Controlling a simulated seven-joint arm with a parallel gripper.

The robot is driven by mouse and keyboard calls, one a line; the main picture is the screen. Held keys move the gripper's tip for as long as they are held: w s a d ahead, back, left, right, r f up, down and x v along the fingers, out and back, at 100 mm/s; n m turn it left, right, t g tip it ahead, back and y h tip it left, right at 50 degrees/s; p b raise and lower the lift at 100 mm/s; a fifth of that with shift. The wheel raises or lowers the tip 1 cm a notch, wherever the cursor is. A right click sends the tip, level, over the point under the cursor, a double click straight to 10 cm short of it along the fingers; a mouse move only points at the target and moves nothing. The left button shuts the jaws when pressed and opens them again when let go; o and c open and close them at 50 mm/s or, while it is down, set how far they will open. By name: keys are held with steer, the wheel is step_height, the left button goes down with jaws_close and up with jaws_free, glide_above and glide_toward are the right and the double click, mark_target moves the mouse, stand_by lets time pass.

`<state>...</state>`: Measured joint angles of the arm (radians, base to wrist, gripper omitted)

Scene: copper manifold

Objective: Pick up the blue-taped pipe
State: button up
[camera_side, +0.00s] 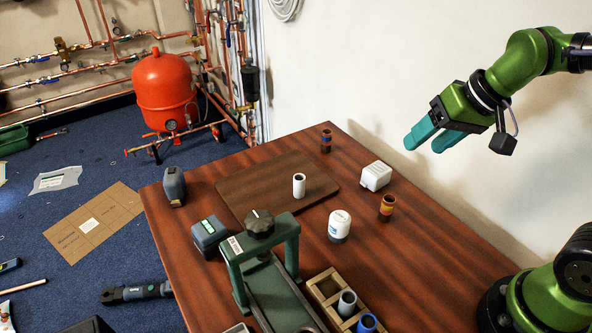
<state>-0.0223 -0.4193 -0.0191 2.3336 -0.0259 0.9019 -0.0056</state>
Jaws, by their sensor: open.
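A short brown pipe with a dark blue band (326,141) stands upright near the far corner of the wooden table. A similar brown pipe with a yellow-orange band (387,208) stands near the right edge. In the wooden rack (322,288) at the front are a grey pipe (347,303) and a blue-rimmed piece (367,324), partly cut off by the frame. My gripper (431,141), with teal fingers, is open and empty, raised above and to the right of the table, apart from all pipes.
A green vise-like clamp (262,262) with a black knob stands at the front. A white box (376,176), a white-topped jar (339,226) and two dark devices (208,238) (174,186) also stand on the table.

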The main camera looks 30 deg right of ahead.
steer(key=w+d+f+g, duration=0.1)
steer(key=w+f, duration=0.2)
steer(key=w, duration=0.8)
steer(key=n+h, duration=0.2)
steer(key=n, duration=0.1)
glide_toward(329, 133)
steer(key=x, duration=0.6)
steer(key=shift+s+d+f, duration=0.1)
steer(key=shift+s+f, duration=0.1)
steer(key=shift+f, duration=0.05)
steer(key=shift+w+x, duration=0.2)
steer(key=shift+x, duration=3)
steer(key=shift+r, duration=0.1)
steer(key=c, duration=1)
